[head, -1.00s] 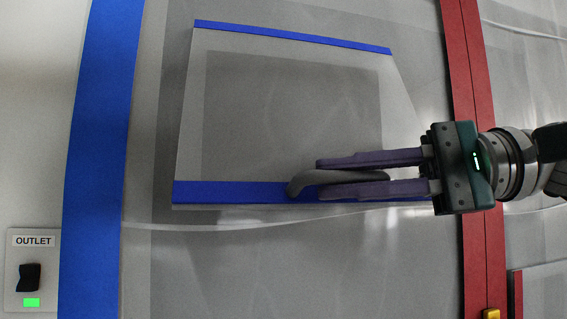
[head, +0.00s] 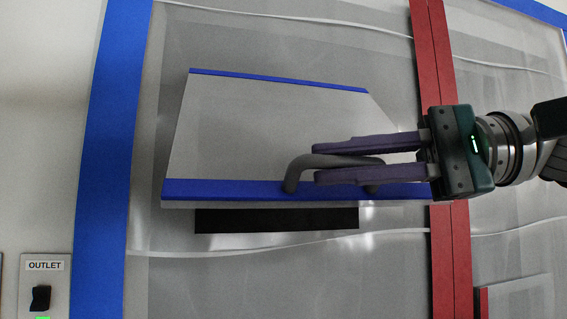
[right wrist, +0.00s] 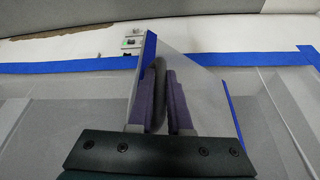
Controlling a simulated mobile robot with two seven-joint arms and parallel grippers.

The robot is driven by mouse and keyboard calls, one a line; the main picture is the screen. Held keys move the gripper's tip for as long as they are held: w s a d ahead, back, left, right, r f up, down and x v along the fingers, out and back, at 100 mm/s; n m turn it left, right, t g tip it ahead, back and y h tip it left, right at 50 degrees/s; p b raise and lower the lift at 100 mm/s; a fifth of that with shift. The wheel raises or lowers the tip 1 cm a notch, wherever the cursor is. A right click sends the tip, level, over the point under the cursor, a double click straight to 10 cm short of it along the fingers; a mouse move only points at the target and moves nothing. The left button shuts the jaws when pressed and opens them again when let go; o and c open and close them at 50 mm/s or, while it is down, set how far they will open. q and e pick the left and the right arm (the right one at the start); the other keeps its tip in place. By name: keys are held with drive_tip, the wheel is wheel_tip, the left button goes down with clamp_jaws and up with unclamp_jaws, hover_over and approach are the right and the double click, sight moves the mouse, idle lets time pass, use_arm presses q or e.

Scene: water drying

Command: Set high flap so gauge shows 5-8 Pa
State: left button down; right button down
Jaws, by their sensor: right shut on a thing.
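The flap (head: 270,130) is a clear grey panel with blue strips along its top and bottom edges. It stands out from the wall panel, and a dark opening (head: 275,220) shows below its lower edge. A grey bar handle (head: 300,163) is on the blue lower strip. My right gripper (head: 316,163) comes in from the right, with its purple fingers shut on the handle. In the right wrist view the handle (right wrist: 159,85) lies between the two fingers. My left gripper is not in view. No gauge shows in either view.
A blue strip (head: 105,130) runs down the left and a red post (head: 432,90) down the right, behind my gripper. A switch plate marked OUTLET (head: 43,285) is at lower left with a green light. Another panel (head: 515,300) is at lower right.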

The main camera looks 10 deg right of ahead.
drive_tip(key=shift+r, duration=0.25)
drive_tip(key=c, duration=0.8)
unclamp_jaws()
drive_tip(key=shift+c, duration=0.2)
drive_tip(key=shift+d+f, duration=0.1)
drive_tip(key=b+v, duration=0.2)
drive_tip(key=v, duration=0.7)
drive_tip(key=shift+s+d+b, duration=0.25)
drive_tip(key=shift+d+b, duration=0.05)
drive_tip(key=shift+b, duration=0.1)
